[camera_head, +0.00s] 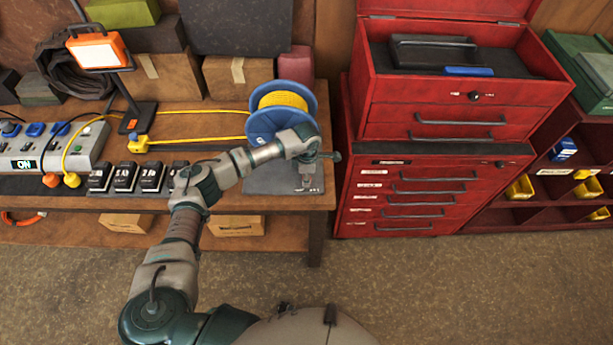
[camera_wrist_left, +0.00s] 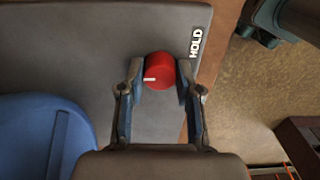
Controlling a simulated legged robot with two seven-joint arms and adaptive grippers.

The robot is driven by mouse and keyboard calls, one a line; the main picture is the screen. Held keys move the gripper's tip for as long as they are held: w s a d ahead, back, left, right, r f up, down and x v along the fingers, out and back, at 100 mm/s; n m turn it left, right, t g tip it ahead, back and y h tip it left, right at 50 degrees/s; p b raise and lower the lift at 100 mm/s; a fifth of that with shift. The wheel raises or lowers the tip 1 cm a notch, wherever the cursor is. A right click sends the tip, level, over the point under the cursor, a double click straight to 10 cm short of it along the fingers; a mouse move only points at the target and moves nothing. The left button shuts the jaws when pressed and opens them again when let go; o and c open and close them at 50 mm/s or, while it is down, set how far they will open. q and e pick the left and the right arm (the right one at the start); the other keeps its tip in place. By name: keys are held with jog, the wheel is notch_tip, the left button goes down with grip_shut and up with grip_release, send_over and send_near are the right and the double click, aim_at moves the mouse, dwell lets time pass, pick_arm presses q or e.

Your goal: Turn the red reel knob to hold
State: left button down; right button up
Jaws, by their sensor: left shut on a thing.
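The red reel knob (camera_wrist_left: 160,71) sits on a grey panel (camera_wrist_left: 100,50) in the left wrist view. A white mark on the knob points left in that view. A "HOLD" label (camera_wrist_left: 196,41) is on the panel to the upper right of the knob. My left gripper (camera_wrist_left: 158,82) has its fingers on both sides of the knob and is shut on it. In the head view my left gripper (camera_head: 310,158) is over the bench's right end, and the knob is hidden there. The blue reel (camera_head: 262,122) with yellow cord stands beside it. My right gripper is not in view.
A red tool chest (camera_head: 440,128) stands right of the bench. A power strip (camera_head: 50,150), black adapters (camera_head: 125,177) and an orange work lamp (camera_head: 97,50) are on the bench (camera_head: 240,203) to the left. The floor in front is clear.

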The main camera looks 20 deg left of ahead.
pick_arm(q)
jog(key=shift+w+d+r, duration=0.1)
jog(key=shift+r, duration=0.05)
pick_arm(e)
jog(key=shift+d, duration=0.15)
